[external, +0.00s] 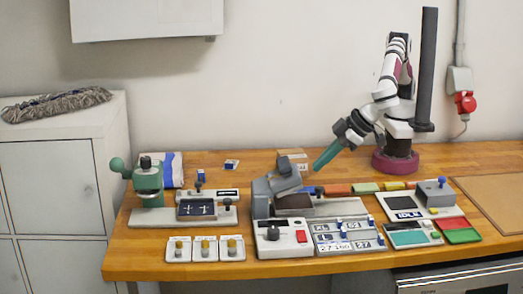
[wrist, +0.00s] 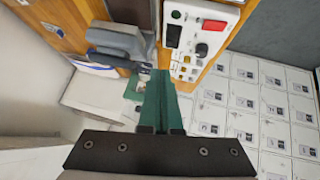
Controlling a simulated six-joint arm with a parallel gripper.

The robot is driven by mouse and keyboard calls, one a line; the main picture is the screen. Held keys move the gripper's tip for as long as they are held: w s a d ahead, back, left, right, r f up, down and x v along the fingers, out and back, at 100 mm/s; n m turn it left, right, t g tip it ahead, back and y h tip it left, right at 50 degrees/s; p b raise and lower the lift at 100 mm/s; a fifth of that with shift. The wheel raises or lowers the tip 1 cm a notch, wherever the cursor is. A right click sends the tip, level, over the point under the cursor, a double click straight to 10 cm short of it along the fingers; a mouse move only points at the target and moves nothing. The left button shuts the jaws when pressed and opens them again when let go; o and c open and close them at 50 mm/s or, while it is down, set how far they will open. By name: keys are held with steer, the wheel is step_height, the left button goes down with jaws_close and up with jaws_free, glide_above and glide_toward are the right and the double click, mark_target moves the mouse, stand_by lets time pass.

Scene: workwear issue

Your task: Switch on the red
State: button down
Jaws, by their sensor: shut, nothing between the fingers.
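A red rocker switch (external: 302,236) sits on the right part of a white control box (external: 270,248) at the front of the bench, right of a black knob (external: 273,231). In the wrist view the red switch (wrist: 214,25) is at the upper right, above the black knob (wrist: 201,50). I cannot tell its on or off position. My gripper (external: 317,167), with long teal fingers, is shut and empty, tilted down in the air, above and behind the box. In the wrist view my gripper (wrist: 160,73) is apart from the switch.
A grey hinged press (external: 277,187) stands directly behind the box. A panel with blue clips and number plates (external: 347,237) adjoins it on the right. A green-handled device (external: 147,175) stands further left.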

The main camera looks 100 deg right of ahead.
steer(key=s+a+f+t+y, duration=0.1)
steer(key=s+a+f, duration=0.1)
steer(key=a, duration=0.5)
steer(key=shift+s+a+f+n+t, duration=0.3)
steer(key=shift+s+f, duration=0.1)
steer(key=shift+s, duration=0.35)
steer(key=shift+w+d, duration=0.1)
glide_above(299, 232)
steer(key=s+a, duration=0.1)
steer(key=s, duration=0.2)
step_height(299, 232, down, 7)
steer(key=shift+w+r, duration=0.1)
steer(key=shift+w, duration=0.05)
steer(key=f, duration=0.3)
steer(key=shift+w+d+f, duration=0.15)
steer(key=shift+d+f, duration=0.1)
steer(key=shift+f, duration=0.35)
steer(key=shift+d+f, duration=0.2)
steer(key=shift+f, duration=0.15)
steer(key=shift+a, duration=0.1)
